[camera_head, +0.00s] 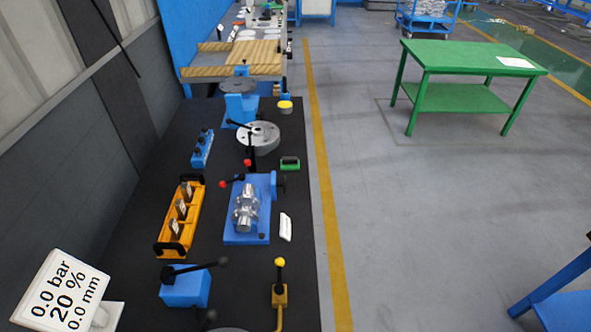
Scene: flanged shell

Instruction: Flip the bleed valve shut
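A small brass-yellow valve (280,295) stands at the near right of the black bench. It looks like the bleed valve. Its lever has a yellow knob (280,262) and points up and away from me, roughly upright. A yellow pipe runs down from it to the bottom edge. Whether this lever position is open or shut cannot be told. A sign at the lower left (65,290) reads 0.0 bar, 20 %, 0.0 mm. Neither of my grippers is in view.
On the black bench (150,235) a blue box with a black lever (186,290) stands left of the valve. Beyond are a blue fixture with a metal part (246,208), a white object (286,227) and an orange rack (180,216).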

